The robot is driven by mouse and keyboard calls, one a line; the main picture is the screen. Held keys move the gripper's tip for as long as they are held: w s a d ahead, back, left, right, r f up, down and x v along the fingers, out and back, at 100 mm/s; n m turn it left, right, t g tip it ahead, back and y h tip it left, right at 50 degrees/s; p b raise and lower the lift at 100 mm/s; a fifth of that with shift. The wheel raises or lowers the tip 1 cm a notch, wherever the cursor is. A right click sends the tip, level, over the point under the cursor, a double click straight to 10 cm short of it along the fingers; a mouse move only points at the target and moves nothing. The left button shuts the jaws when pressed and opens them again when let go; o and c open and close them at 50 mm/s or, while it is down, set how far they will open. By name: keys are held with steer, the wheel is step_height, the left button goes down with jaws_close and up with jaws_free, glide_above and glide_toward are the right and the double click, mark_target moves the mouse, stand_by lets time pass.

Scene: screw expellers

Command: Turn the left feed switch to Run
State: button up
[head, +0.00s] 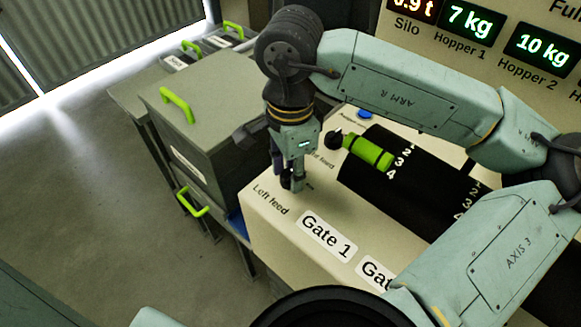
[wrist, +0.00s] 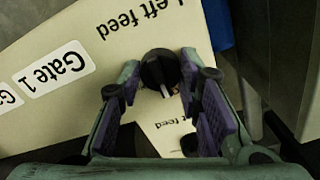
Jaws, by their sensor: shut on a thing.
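The left feed switch is a round black knob (wrist: 160,70) with a pale pointer mark, on the cream panel beside the "Left feed" label (wrist: 142,18). In the wrist view its mark points to the bottom of the picture. My gripper (wrist: 158,66) has its purple-padded fingers on either side of the knob, shut on it. In the head view my gripper (head: 292,182) points down onto the panel above the "Left feed" label (head: 270,200), and the fingers mostly hide the knob. No Run marking is readable.
A second black knob (head: 333,139) stands farther back by another feed label. A green-handled slider (head: 368,152) sits on a black numbered panel. Gate 1 label (head: 326,236) is in front. Grey bins with green handles (head: 177,104) stand at left. Weight displays (head: 470,24) are behind.

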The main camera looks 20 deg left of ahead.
steer(key=shift+f+b, duration=0.1)
steer(key=shift+b, duration=0.3)
steer(key=shift+c, duration=0.2)
steer(key=shift+f+m+b, duration=0.15)
steer(key=shift+m+b, duration=0.45)
steer(key=shift+b, duration=0.2)
steer(key=m+b, duration=0.3)
steer(key=b, duration=0.1)
steer(key=m+b, duration=0.2)
steer(key=m, duration=0.1)
steer(key=shift+m+b, duration=0.4)
steer(key=shift+r+m+b, duration=0.2)
steer(key=shift+m+b, duration=0.8)
steer(key=shift+m, duration=0.9)
steer(key=o, duration=1.2)
